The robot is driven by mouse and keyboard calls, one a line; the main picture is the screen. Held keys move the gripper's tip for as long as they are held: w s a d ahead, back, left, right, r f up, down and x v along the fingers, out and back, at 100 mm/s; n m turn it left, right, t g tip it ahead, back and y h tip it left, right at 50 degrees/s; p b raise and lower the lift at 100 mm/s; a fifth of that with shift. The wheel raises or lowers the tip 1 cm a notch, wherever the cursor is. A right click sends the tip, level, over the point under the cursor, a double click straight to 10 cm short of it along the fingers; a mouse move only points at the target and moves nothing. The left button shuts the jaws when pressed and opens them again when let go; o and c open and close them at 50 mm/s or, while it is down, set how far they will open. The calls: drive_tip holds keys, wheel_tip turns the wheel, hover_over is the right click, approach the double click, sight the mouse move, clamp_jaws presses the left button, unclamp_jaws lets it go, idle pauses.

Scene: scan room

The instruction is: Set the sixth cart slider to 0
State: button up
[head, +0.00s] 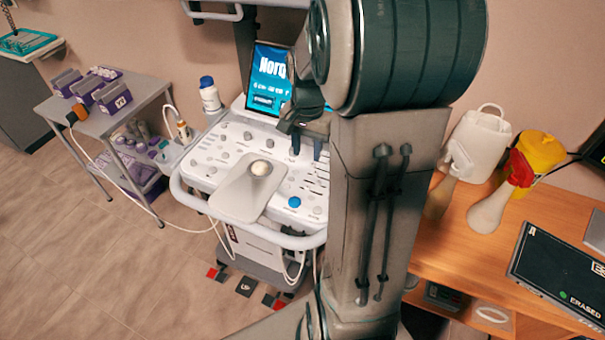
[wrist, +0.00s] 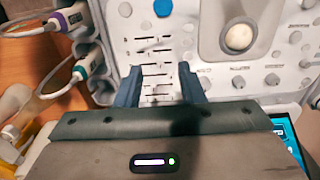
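The cart's white control panel (head: 215,150) carries a group of sliders (head: 318,172), partly hidden behind my arm in the head view. In the wrist view the sliders (wrist: 156,68) show as several short dark slots in stacked rows. Small knob positions and which one is the sixth are too small to tell. My gripper (head: 306,146) hangs over the back right of the panel. In the wrist view my gripper (wrist: 160,86) has its two blue fingers apart, one on each side of the lower slider rows, with nothing held between them. Whether the fingertips touch the panel cannot be told.
A trackball (head: 261,168) and a blue knob (head: 294,202) sit on the panel. A lit screen (head: 268,78) and a white bottle (head: 209,95) stand behind it. A wooden desk (head: 465,225) is on the right, a grey trolley (head: 110,118) on the left. Probes (wrist: 68,20) hang beside the panel.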

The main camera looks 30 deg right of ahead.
sight(307, 187)
wheel_tip(307, 187, down, 12)
drive_tip(key=shift+s+f, duration=0.1)
drive_tip(key=shift+s, duration=0.05)
idle(0.3)
clamp_jaws()
